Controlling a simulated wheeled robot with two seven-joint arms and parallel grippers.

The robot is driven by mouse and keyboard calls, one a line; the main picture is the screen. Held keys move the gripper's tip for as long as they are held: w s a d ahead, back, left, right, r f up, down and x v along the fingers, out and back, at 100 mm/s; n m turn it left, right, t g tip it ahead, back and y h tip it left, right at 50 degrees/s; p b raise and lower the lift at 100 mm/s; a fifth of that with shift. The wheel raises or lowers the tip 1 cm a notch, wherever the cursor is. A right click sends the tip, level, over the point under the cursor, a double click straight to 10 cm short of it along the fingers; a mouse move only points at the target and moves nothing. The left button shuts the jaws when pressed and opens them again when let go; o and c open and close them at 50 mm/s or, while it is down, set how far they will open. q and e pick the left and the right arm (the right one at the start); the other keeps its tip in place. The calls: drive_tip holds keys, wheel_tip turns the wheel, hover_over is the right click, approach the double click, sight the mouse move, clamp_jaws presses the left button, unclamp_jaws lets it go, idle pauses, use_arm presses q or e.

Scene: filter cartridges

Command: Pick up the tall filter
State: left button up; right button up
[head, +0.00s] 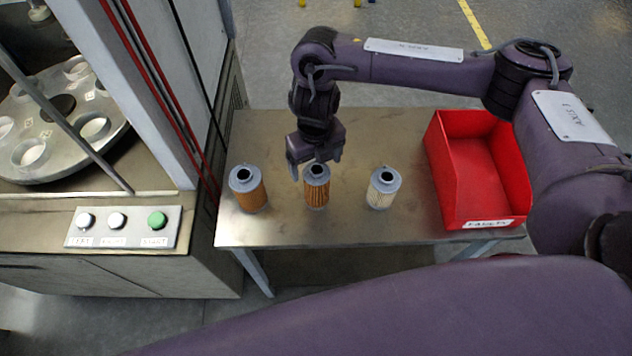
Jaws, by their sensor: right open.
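Three upright filter cartridges with grey caps and dark centre holes stand apart in a row on the metal table (270,228). The left filter (250,196) has orange-brown pleats and looks wide. The middle filter (316,193) has orange-brown pleats and looks slimmer. The right filter (382,193) has cream pleats. From this steep angle I cannot tell surely which is tallest. My right gripper (315,166) points down at the middle filter, its open fingers at or just above the cap. I cannot tell whether they touch it. My left gripper is not in view.
A red open bin (436,165) with a label stands at the table's right end. On the left is a machine with a round holed plate (62,150), a post and a button panel (122,227). The table between the right filter and bin is clear.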

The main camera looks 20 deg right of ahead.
drive_tip(key=shift+s+f, duration=0.35)
drive_tip(key=shift+f, duration=0.5)
drive_tip(key=f, duration=0.2)
drive_tip(key=shift+w+f, duration=0.2)
drive_tip(key=shift+f, duration=0.6)
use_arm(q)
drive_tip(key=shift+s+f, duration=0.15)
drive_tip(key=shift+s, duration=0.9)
use_arm(e)
drive_tip(key=c, duration=1.1)
drive_tip(key=shift+c, duration=0.2)
